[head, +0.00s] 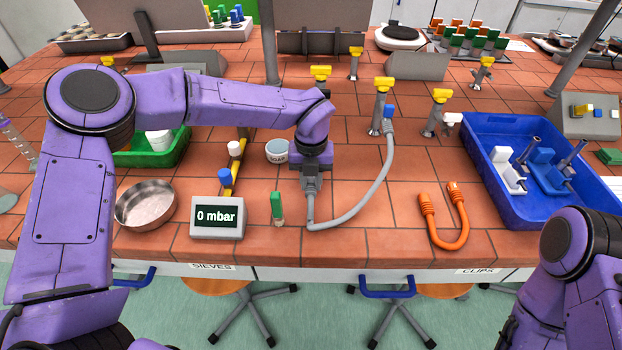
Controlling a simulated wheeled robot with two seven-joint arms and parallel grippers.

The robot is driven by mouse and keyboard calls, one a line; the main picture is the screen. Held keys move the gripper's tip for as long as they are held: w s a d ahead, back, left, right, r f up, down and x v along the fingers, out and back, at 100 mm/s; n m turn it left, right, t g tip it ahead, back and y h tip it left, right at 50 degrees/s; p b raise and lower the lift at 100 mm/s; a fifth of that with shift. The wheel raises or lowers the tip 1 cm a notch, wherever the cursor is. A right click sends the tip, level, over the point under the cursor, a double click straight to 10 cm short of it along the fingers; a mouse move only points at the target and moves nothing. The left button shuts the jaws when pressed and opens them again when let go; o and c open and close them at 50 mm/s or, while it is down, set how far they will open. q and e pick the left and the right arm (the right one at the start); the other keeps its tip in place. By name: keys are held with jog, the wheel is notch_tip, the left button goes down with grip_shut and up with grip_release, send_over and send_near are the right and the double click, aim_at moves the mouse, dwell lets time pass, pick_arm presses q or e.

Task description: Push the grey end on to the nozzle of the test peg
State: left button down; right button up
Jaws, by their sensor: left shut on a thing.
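My left gripper (311,186) points down above the front middle of the bench. It is shut on one end of a grey hose (365,199); that grey end is mostly hidden between the fingers. The hose loops right along the tiles and up to a grey end (387,127) at a blue-and-yellow tap (383,100). A small green peg (277,206) with a pale foot stands upright left of the gripper, apart from it. I cannot make out a nozzle on it, nor tell whether it is the test peg. My right gripper is out of view.
A gauge box (217,218) reading 0 mbar stands left of the green peg, with a metal bowl (146,205) beyond. An orange hose (446,239) and blue tray (480,181) are right. Tiles between the grey and orange hoses are clear.

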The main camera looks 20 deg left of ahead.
pick_arm(q)
jog(key=shift+w+r, duration=0.1)
jog(key=shift+w, duration=0.2)
jog(key=c, duration=0.8)
grip_release()
jog(key=shift+w+a, duration=0.1)
jog(key=shift+c, duration=0.2)
notch_tip(320, 180, up, 10)
jog(key=b, duration=0.2)
jog(key=shift+r, duration=0.2)
